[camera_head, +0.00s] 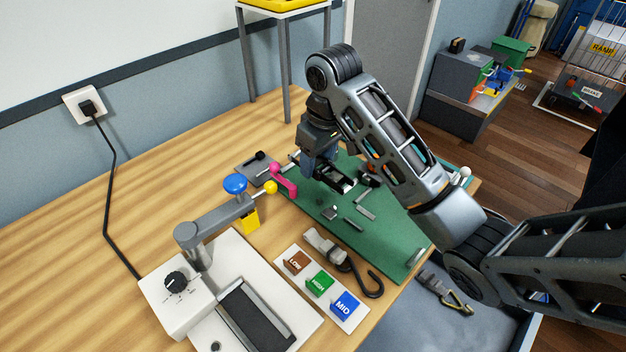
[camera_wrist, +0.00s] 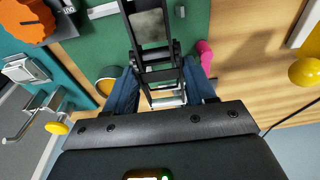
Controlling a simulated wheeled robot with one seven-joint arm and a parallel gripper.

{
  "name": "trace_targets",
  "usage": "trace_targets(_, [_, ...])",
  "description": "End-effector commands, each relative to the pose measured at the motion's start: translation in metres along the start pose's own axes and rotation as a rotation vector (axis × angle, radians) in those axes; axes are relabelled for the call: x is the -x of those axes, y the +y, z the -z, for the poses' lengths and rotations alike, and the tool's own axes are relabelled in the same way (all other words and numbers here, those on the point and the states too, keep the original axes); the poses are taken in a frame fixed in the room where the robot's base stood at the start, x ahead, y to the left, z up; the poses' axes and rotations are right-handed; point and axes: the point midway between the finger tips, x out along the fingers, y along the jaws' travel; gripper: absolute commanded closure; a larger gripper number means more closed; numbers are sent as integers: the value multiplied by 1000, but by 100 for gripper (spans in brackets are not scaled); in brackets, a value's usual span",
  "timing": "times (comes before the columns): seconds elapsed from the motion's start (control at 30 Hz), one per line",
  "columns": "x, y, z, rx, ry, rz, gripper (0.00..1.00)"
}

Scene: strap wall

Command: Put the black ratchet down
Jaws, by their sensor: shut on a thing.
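My gripper (camera_head: 318,170) is over the far part of the green board (camera_head: 390,222) on the wooden table. Its blue fingers are shut on the black ratchet (camera_wrist: 152,52), one finger on each side, in the wrist view. The ratchet also shows in the head view (camera_head: 337,182), just under and right of the fingers, partly hidden by my arm. I cannot tell whether the ratchet touches the board.
A pink handle (camera_head: 284,180) is close left of my gripper. A device with a blue knob (camera_head: 235,184) stands further left. LOW, HIGH and MID blocks (camera_head: 319,283) and a hooked strap (camera_head: 328,246) lie nearer. Bare table is free at left.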

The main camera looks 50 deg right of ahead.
Motion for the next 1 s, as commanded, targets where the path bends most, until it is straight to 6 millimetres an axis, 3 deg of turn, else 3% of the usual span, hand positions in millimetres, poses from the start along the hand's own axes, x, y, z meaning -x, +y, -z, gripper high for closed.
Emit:
trace_targets(0.17, [-6,-8,4,-1,1,-1,85])
trace_targets(0.5, [-43,-8,-2,-1,0,0,85])
trace_targets(0.87, [-47,-8,-2,0,2,-1,85])
trace_targets(0.9, [-48,-8,-2,-1,1,-1,44])
trace_targets(1.0, [-47,-8,-2,0,2,-1,35])
